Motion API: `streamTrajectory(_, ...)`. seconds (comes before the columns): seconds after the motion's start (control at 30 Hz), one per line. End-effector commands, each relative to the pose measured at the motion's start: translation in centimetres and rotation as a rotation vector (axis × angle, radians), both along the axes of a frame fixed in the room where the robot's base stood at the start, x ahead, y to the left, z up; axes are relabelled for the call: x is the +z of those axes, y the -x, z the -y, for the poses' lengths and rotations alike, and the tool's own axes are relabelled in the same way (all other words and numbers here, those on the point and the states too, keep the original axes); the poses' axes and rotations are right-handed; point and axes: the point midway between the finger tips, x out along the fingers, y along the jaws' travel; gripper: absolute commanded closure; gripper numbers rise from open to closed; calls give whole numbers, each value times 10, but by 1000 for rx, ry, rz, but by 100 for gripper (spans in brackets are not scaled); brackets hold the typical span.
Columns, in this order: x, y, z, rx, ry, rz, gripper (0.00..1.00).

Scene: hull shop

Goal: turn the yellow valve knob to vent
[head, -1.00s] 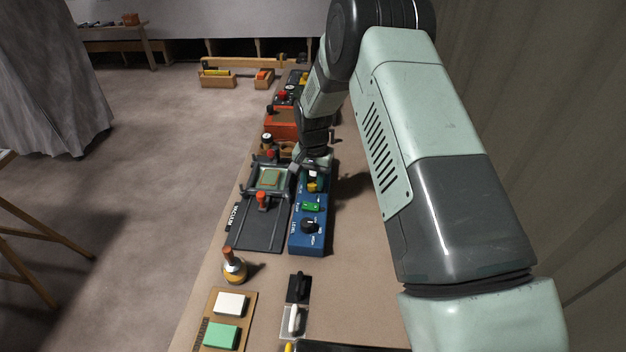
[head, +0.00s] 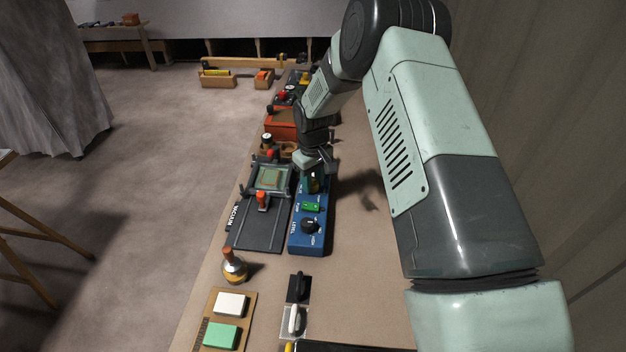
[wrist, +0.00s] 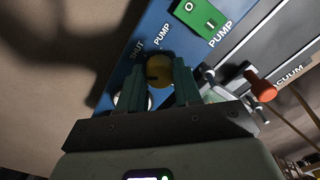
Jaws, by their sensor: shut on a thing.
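The yellow valve knob (wrist: 160,70) sits on the blue control panel (wrist: 128,68) between the two fingers of my gripper (wrist: 170,84). My gripper is shut on the knob. The panel labels SHUT and PUMP show around the knob in the wrist view; a vent label is not readable there. In the head view my gripper (head: 314,180) is over the far part of the blue panel (head: 309,243), and only a sliver of yellow shows there.
A green pump switch (head: 311,206) and a black level knob (head: 310,226) are on the same panel. The dark vacuum fixture (head: 262,226) with a red handle (head: 263,200) stands close on the left. The bench to the right is clear.

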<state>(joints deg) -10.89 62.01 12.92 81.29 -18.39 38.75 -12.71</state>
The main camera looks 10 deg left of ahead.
Motion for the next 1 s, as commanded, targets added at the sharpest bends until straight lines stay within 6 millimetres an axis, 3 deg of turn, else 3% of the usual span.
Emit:
streamTrajectory(0.5, 0, 0, 0, 349, -1, -2, 97)
streamTrajectory(1.0, 0, 0, 1, 422, 1, -2, 97)
